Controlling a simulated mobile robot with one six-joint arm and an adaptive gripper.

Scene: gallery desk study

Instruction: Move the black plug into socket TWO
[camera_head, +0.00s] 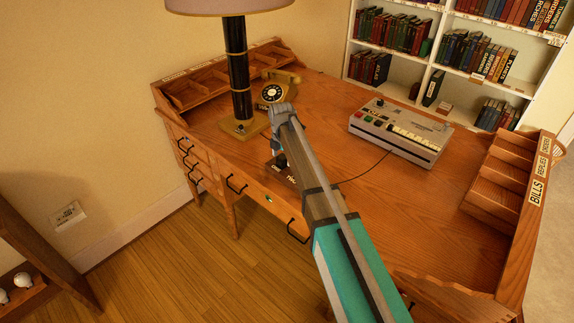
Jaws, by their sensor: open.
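A small dark plug (281,160) stands on a small dark plate (293,181) near the front edge of the desk. The plate has white lettering too small to read, and my arm covers part of it. I cannot tell which spot there is socket TWO. My gripper (277,143) points down just above the plug and is open. Whether its fingers are around the plug or only above it is not clear. A thin dark cable (372,168) runs from a grey machine (401,133) toward the plate and passes behind my arm.
A lamp with a black column (237,70) and a rotary telephone (274,92) stand behind my gripper on the wooden desk (335,110). A pigeonhole rack labelled BILLS (538,191) lines the right edge. Bare desk lies between my arm and that rack.

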